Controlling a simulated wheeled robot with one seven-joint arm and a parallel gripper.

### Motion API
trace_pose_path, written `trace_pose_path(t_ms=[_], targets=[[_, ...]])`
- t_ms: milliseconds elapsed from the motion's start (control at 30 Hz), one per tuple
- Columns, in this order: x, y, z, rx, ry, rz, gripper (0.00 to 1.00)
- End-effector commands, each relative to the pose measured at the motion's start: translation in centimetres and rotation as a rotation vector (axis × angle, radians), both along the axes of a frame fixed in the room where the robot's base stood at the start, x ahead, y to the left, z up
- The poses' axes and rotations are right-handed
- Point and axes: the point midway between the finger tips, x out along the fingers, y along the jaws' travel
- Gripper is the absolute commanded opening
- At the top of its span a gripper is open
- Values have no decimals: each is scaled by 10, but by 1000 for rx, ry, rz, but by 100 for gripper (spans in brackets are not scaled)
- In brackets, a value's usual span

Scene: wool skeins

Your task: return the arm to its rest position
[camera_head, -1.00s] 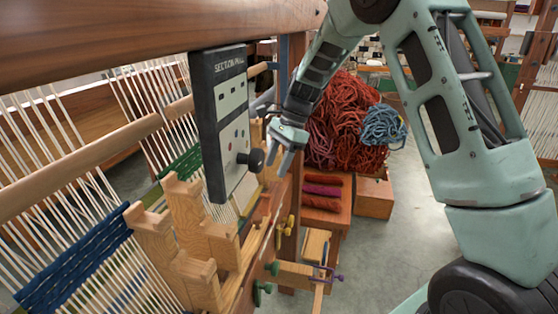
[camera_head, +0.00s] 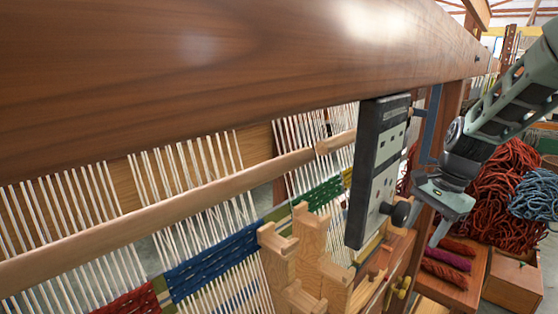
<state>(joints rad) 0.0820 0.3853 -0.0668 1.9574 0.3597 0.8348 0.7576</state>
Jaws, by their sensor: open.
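My gripper (camera_head: 436,216) is at the right, on the end of my green-grey arm, which comes in from the right edge. Its jaws are open and point down, with nothing seen between them. It is just right of the black knob (camera_head: 401,213) on the dark-edged section panel (camera_head: 378,168). A narrow gap seems to separate gripper and knob, but I cannot tell the depth. The upper arm is out of the picture.
A thick wooden loom beam (camera_head: 220,70) crosses the top. Warp threads and a blue woven band (camera_head: 215,262) fill the left. Red wool (camera_head: 500,190), blue wool (camera_head: 535,195) and a shelf of skeins (camera_head: 447,272) are at the right.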

Motion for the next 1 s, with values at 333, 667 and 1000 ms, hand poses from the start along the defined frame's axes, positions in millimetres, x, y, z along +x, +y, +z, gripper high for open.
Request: trace_pose_path(t_ms=[333,667,1000], targets=[[-110,9,-6,-270,-238,799,50],[-165,69,-6,-307,-316,1286,50],[-250,177,6,-184,-268,1698,50]])
